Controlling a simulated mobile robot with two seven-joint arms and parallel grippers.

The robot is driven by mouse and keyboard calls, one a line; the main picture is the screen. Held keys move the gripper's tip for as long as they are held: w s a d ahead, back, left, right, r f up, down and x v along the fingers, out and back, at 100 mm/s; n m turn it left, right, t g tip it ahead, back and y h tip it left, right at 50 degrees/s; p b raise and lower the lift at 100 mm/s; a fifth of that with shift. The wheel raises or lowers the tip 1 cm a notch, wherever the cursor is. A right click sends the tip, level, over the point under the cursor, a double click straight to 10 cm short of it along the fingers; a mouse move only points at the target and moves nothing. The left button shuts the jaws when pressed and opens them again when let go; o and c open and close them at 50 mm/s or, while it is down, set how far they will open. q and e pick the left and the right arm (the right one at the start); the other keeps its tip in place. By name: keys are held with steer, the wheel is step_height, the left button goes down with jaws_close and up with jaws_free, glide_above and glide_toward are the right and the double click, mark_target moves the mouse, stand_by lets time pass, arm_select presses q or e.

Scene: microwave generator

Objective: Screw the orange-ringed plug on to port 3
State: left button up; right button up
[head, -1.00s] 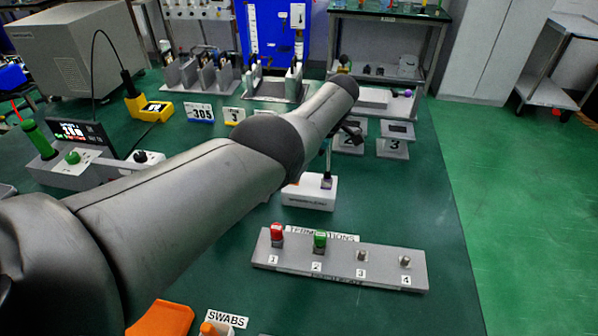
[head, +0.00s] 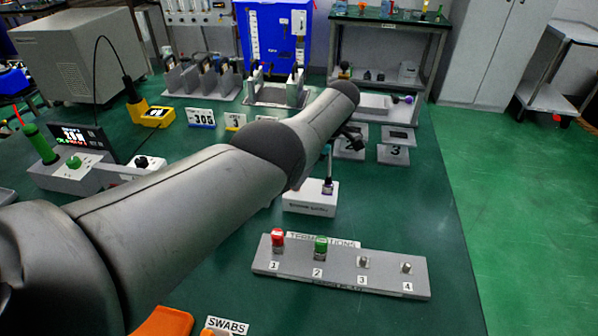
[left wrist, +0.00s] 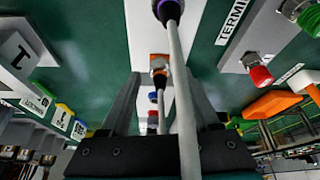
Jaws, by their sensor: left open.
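My arm hides this plug in the head view. My left gripper (left wrist: 160,78) is open, with one finger on each side of the plug and its cable; contact cannot be told. A purple-ringed plug (head: 328,187) stands in the same holder, and its thick cable crosses between the fingers in the wrist view. Port 3 (head: 363,261) is a bare metal connector on the grey terminations block (head: 340,281). My right gripper is not in view.
A red cap (head: 277,240) covers port 1 and a green cap (head: 320,246) covers port 2. Port 4 (head: 406,267) is bare. The green bench is clear between the holder and block.

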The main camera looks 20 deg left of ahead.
arm_select(q)
steer(key=b+v, duration=0.1)
steer(key=v, duration=1.1)
steer(key=shift+b, duration=0.4)
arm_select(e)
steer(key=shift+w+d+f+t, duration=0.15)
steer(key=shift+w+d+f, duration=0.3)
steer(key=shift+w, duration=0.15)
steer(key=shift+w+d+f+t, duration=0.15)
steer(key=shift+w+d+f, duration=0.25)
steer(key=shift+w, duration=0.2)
arm_select(q)
steer(key=shift+a, duration=0.1)
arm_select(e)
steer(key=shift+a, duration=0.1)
